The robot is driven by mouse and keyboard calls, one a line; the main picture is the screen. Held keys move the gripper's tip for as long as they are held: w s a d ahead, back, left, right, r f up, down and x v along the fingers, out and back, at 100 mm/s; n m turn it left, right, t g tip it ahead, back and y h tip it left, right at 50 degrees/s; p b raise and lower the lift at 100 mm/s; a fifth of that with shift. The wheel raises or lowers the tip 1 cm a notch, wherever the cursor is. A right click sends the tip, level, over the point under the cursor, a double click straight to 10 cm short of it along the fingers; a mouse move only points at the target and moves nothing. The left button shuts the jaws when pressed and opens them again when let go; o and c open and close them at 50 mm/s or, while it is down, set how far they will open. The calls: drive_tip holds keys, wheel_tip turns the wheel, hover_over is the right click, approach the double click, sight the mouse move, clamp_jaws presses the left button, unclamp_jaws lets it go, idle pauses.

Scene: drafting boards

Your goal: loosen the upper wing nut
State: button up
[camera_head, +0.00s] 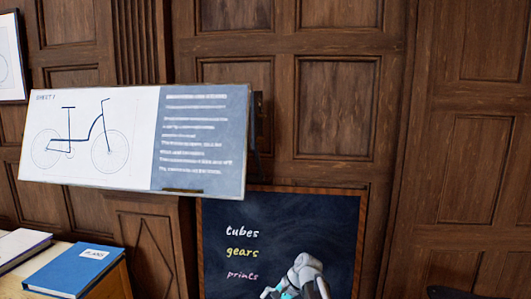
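The drafting board (148,181) hangs tilted in front of the panelled wall, with a bicycle drawing on its left part and a grey-blue text panel on its right. A dark bracket (258,115) shows just past its right edge. I cannot make out any wing nut, upper or lower. Part of my arm, pale grey with a teal patch, shows at the bottom, in front of the chalkboard and below the drafting board to the right. The fingers of my gripper cannot be seen.
A framed chalkboard (310,225) with the words tubes, gears and prints stands below right of the drafting board. A blue book (72,270) and a white-covered book (20,247) lie on a wooden surface at lower left. A dark object (455,292) shows at bottom right.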

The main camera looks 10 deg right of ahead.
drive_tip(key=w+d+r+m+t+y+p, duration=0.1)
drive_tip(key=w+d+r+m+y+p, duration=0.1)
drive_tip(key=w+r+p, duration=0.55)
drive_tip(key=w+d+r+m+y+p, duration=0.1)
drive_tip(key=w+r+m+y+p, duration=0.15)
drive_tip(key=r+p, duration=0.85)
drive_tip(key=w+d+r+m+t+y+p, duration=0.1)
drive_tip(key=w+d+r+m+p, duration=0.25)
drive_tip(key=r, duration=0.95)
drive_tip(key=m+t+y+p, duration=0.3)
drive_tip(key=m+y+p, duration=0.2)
drive_tip(key=p, duration=1.5)
approach(265, 116)
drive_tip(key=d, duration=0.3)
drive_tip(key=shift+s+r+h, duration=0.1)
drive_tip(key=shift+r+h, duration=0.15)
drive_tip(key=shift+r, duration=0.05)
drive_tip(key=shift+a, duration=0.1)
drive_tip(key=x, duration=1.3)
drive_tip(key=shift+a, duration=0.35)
